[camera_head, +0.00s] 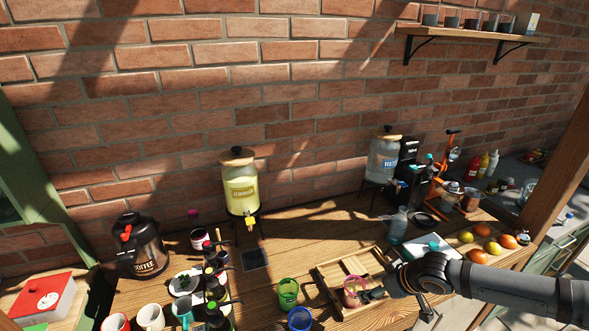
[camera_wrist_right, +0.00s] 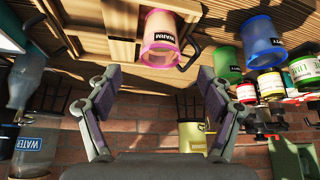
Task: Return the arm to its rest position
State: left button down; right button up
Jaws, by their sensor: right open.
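My right gripper (camera_head: 374,295) reaches in from the right in the head view, low over the table's front. In the right wrist view (camera_wrist_right: 160,78) its two fingers are spread wide apart with nothing between their tips. A pink cup labelled WARM (camera_head: 352,288) stands at the wooden tray (camera_head: 330,277), just left of the gripper. The cup also shows in the right wrist view (camera_wrist_right: 158,42), beyond the fingertips and apart from them. My left gripper is in neither view.
A green cup (camera_head: 288,291) and a blue cup (camera_head: 300,319) stand left of the tray. Syrup bottles (camera_head: 214,285) are further left. A lemonade dispenser (camera_head: 240,192) and a water dispenser (camera_head: 382,160) stand by the brick wall. Oranges (camera_head: 478,256) lie behind my right arm.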

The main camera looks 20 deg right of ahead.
jog(key=s+a+f+m+g+h, duration=0.1)
jog(key=s+a+f, duration=0.1)
jog(key=s+a, duration=0.4)
jog(key=s+a+f+m+g+h, duration=0.2)
jog(key=s+a+f, duration=0.15)
jog(key=s, duration=0.45)
jog(key=s+d+f+b, duration=0.1)
jog(key=f+b, duration=0.1)
jog(key=f, duration=0.9)
jog(key=s+d+f+g+b, duration=0.1)
jog(key=f+b, duration=0.1)
jog(key=f, duration=1)
jog(key=s+d+f+b, duration=0.1)
jog(key=s+f+b, duration=0.1)
jog(key=f, duration=0.9)
jog(key=s+f+g+b, duration=0.1)
jog(key=s+f+b, duration=0.2)
jog(key=s+f, duration=1.4)
jog(key=shift+d+f, duration=0.15)
jog(key=shift+d, duration=0.15)
